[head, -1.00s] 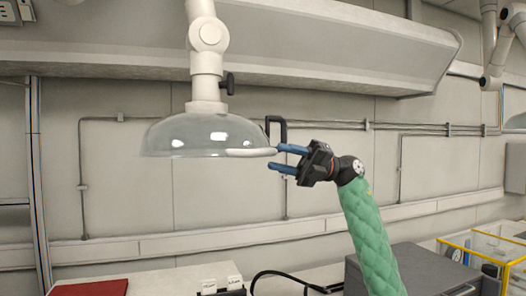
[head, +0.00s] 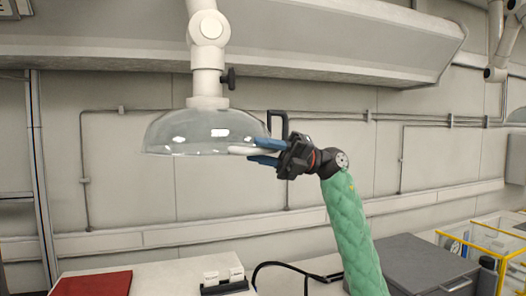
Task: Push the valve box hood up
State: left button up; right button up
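The valve box hood (head: 205,128) is a clear dome with a white neck, hanging from a jointed white arm (head: 207,60) in the left middle of the head view. A whitish handle-like strip (head: 240,150) lies along its right lower rim. My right gripper (head: 253,152) has two blue fingers and is at the hood's right edge. The fingers are apart, one above and one below the strip; I cannot tell whether they touch it. My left gripper is not in view.
A black hook-shaped handle (head: 278,117) stands just behind my gripper. Below are a white bench with a red mat (head: 92,284), a grey box (head: 425,262) and a yellow-framed clear case (head: 490,245). A large overhead duct (head: 330,45) spans the wall above the hood.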

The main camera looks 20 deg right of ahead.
grip_shut()
jog(key=shift+r, duration=0.3)
notch_tip(320, 180, up, 9)
jog(key=shift+r+p, duration=0.15)
jog(key=shift+p, duration=0.35)
jog(key=shift+d+r, duration=0.1)
jog(key=shift+r, duration=0.45)
jog(key=shift+o, duration=1.5)
grip_release()
jog(key=shift+d+f, duration=0.2)
jog(key=shift+f, duration=0.1)
pick_arm(q)
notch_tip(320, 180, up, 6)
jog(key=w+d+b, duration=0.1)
jog(key=b, duration=0.2)
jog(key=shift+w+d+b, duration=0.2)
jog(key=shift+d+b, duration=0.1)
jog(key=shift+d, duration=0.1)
pick_arm(e)
jog(key=v, duration=0.7)
jog(key=shift+d+r, duration=0.15)
